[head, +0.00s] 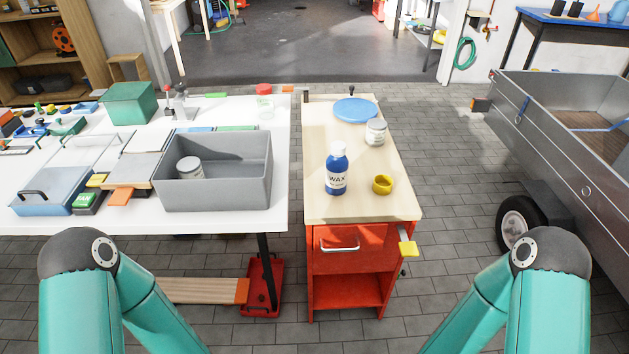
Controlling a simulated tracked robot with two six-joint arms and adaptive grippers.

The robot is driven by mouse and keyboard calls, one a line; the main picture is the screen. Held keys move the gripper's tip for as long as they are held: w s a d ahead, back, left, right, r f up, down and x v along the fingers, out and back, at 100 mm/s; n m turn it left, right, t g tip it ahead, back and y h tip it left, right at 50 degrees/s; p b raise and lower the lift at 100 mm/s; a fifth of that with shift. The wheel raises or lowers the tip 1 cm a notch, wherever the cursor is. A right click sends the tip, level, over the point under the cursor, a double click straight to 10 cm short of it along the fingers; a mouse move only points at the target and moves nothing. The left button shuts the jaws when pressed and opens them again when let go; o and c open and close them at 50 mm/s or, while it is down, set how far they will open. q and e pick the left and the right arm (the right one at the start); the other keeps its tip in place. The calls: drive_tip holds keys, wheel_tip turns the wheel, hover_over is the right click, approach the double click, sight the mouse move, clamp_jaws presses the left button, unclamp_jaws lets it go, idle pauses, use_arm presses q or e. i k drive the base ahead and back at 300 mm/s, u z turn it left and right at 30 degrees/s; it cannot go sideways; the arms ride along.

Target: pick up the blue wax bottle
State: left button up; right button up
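The blue wax bottle (337,174) stands upright on the wooden top of the workbench (325,205). It has a white cap and a white "WAX" label. Only links of my two teal arms show, at the lower left and lower right, in front of the benches. Neither gripper is in view. Nothing touches the bottle.
On the workbench, a yellow ring-shaped piece (382,185) is right of the bottle. A white jar (376,132) and a blue disc (355,110) are behind it. A grey bin (213,185) holding a jar stands on the white table (255,222) at left. A metal trailer (545,140) is at right.

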sight(337, 167)
drive_tip(key=u, duration=0.1)
drive_tip(key=k, duration=0.15)
drive_tip(key=z, duration=0.35)
drive_tip(key=i, duration=1.05)
drive_tip(key=u, duration=2.85)
drive_tip(key=k, duration=1.05)
drive_tip(key=u, duration=0.05)
